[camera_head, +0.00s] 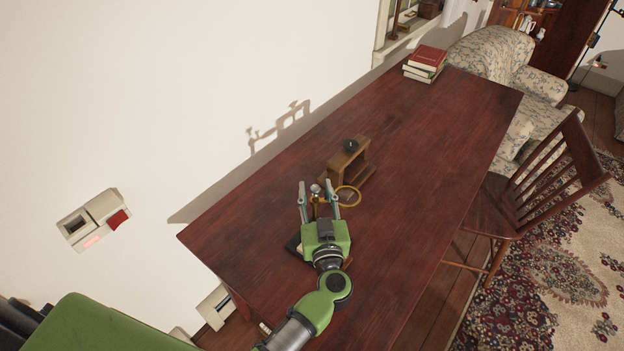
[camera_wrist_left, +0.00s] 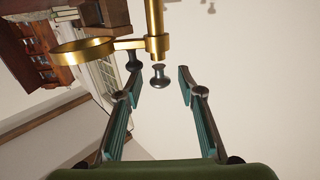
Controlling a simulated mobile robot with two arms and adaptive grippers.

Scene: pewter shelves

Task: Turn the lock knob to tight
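A small dark, flared lock knob (camera_wrist_left: 160,77) shows in the left wrist view beside a brass post (camera_wrist_left: 155,20). A brass arm with a ring (camera_wrist_left: 80,52) runs left from the post. In the head view the brass ring (camera_head: 348,197) is above the table, by my left gripper (camera_head: 317,190). The left gripper is open; its two fingers (camera_wrist_left: 160,84) stand either side of the knob in the wrist view, with gaps on both sides. I cannot tell how tight the knob is. The right gripper is not in view.
A wooden stand with a dark top piece (camera_head: 350,146) is just beyond the ring on the dark wooden table (camera_head: 420,140). Stacked books (camera_head: 425,65) lie at the far end. A chair (camera_head: 545,185) is at the right side. The table's right half is clear.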

